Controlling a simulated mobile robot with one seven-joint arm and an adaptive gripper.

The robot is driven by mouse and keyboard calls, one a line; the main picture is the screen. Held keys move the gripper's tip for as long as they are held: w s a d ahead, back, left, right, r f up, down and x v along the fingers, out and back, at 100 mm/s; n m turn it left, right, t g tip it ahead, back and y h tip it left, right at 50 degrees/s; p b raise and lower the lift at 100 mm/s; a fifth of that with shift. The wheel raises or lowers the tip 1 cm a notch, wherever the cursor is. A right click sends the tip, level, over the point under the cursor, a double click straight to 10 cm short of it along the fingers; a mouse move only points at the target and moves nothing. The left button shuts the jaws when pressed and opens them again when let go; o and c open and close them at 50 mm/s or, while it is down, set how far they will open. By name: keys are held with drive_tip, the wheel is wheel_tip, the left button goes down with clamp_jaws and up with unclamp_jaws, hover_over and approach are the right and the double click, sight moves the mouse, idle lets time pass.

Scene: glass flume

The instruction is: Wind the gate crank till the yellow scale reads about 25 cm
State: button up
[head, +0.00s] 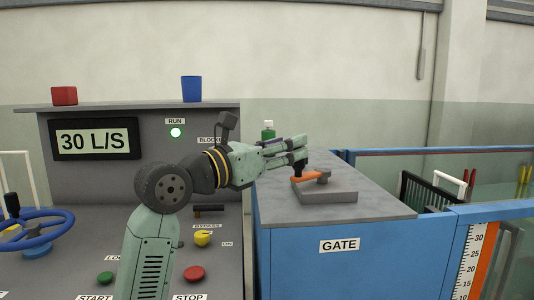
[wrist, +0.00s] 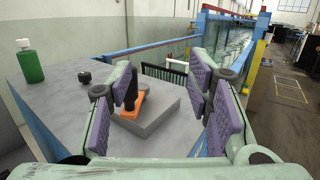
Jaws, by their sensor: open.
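The gate crank (head: 310,176) is an orange arm on a low grey block (head: 330,195), on top of the blue cabinet labelled GATE (head: 340,245). A dark upright handle stands at the arm's left end. My gripper (head: 304,153) is open right at this handle, its fingers pointing right. In the wrist view the orange crank arm (wrist: 127,112) lies beyond the left finger, which partly hides it; the space between my fingers (wrist: 170,92) looks empty. A numbered scale (head: 470,262) with an orange strip stands at the lower right; I cannot tell its reading.
A green bottle (head: 268,131) stands on the cabinet behind my arm. The panel at left has a 30 L/S display (head: 95,140), a blue handwheel (head: 40,225) and a red STOP button (head: 194,273). Blue flume rails (head: 440,152) run at right.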

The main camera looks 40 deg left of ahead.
drive_tip(key=a+f+n+g+y, duration=0.1)
drive_tip(key=a+f+y, duration=0.1)
drive_tip(key=a, duration=0.2)
drive_tip(key=w+p, duration=0.3)
drive_tip(key=w, duration=0.5)
drive_tip(key=shift+w+f, duration=0.1)
drive_tip(key=shift+w, duration=0.25)
drive_tip(key=shift+w+f, duration=0.1)
drive_tip(key=shift+w, duration=0.55)
drive_tip(key=shift+c, duration=0.3)
clamp_jaws()
